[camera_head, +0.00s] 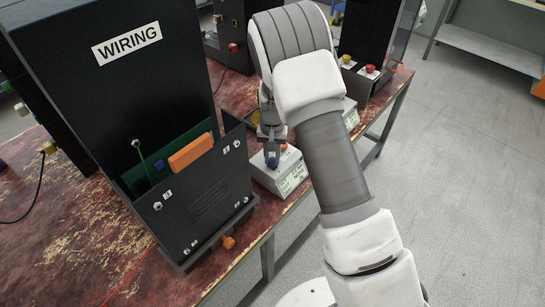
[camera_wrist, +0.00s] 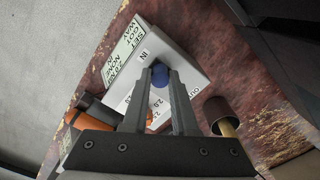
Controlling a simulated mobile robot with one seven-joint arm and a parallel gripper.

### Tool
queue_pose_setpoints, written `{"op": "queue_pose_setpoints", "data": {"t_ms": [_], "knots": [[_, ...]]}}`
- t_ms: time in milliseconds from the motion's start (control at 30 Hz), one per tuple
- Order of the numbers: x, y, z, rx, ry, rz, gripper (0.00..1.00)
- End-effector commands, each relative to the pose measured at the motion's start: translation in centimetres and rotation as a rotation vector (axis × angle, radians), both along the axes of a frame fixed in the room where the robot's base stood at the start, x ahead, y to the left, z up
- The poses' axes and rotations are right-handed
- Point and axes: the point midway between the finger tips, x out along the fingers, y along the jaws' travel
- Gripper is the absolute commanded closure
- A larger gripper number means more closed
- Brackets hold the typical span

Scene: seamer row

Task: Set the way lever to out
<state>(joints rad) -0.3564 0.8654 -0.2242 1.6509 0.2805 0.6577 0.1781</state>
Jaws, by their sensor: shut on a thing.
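A pale box (camera_head: 285,175) with a small display sits at the bench's front edge. In the wrist view the box (camera_wrist: 188,52) carries the labels IN and OUT, and its display (camera_wrist: 124,50) has rows SET, GOT and WAY; the WAY row seems to read IN. The blue-topped way lever (camera_wrist: 160,76) stands between my fingers, nearer the IN label; its base is hidden. My gripper (camera_wrist: 162,82) is shut on the lever from above. In the head view my gripper (camera_head: 271,148) reaches down to the blue lever top (camera_head: 272,163).
A black WIRING cabinet (camera_head: 140,85) with an orange block (camera_head: 191,152) stands close left of my gripper. In the wrist view an orange and black part (camera_wrist: 135,118) and a brown cylinder (camera_wrist: 222,116) flank the fingers. Another unit with buttons (camera_head: 369,72) stands behind right. Open floor lies right.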

Motion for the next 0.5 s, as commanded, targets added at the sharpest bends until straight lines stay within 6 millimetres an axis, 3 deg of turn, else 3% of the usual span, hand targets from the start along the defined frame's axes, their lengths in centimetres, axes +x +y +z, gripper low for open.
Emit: {"op": "queue_pose_setpoints", "data": {"t_ms": [300,500], "knots": [[2.9,2.8,-0.1,0.000,-0.003,0.002,1.00],[3.5,3.4,0.1,0.000,-0.003,0.001,1.00]]}}
